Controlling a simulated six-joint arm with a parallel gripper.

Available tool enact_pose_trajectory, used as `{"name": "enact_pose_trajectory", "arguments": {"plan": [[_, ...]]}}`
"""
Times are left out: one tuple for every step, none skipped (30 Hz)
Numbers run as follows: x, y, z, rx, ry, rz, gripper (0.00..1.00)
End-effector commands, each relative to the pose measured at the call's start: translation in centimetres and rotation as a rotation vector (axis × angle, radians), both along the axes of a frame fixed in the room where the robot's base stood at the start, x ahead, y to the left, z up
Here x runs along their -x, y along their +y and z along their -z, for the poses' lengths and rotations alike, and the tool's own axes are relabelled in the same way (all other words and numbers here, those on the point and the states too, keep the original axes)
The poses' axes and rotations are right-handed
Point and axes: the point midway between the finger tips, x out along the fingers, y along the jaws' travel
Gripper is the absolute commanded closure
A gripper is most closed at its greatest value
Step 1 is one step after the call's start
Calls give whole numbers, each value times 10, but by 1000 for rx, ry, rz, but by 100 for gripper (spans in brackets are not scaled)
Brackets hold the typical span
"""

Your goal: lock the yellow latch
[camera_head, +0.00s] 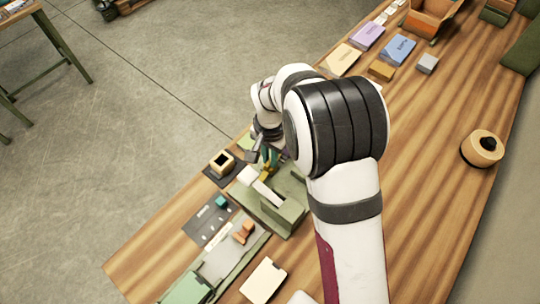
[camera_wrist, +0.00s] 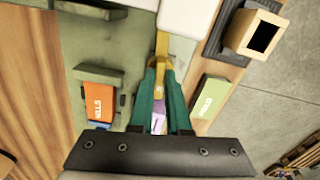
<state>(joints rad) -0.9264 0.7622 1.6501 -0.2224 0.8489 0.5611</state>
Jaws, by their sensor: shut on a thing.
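The yellow latch (camera_wrist: 161,54) shows in the wrist view as a narrow yellow bar running from a white part (camera_wrist: 186,16) down between my teal fingertips. My gripper (camera_wrist: 160,72) is shut on the latch, with one finger on each side of it. In the head view my gripper (camera_head: 270,156) reaches down at the far end of a green fixture (camera_head: 291,213), with a bit of the yellow latch (camera_head: 266,172) showing below it. A white bar (camera_head: 264,189) lies across this fixture. The fingers partly hide the latch.
An orange labelled block (camera_wrist: 99,104) and a green labelled block (camera_wrist: 211,97) lie on either side of my fingers. A cream block with a dark square opening (camera_wrist: 256,36) stands nearby on a dark pad. A round wooden piece with a black knob (camera_head: 482,149) sits on the right.

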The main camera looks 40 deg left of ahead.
Motion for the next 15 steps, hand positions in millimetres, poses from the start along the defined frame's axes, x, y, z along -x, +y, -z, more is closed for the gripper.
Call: {"name": "enact_pose_trajectory", "arguments": {"plan": [[0,0,-1,0,1,25,100],[0,0,-1,0,1,40,100],[0,0,-1,0,1,59,100],[0,0,-1,0,1,72,100],[0,0,-1,0,1,84,100],[0,0,-1,0,1,98,100],[0,0,-1,0,1,109,100],[0,0,-1,0,1,117,100],[0,0,-1,0,1,127,100],[0,0,-1,0,1,134,100],[0,0,-1,0,1,140,100],[0,0,-1,0,1,146,100],[0,0,-1,0,1,149,100],[0,0,-1,0,1,152,100],[0,0,-1,0,1,156,100]]}}
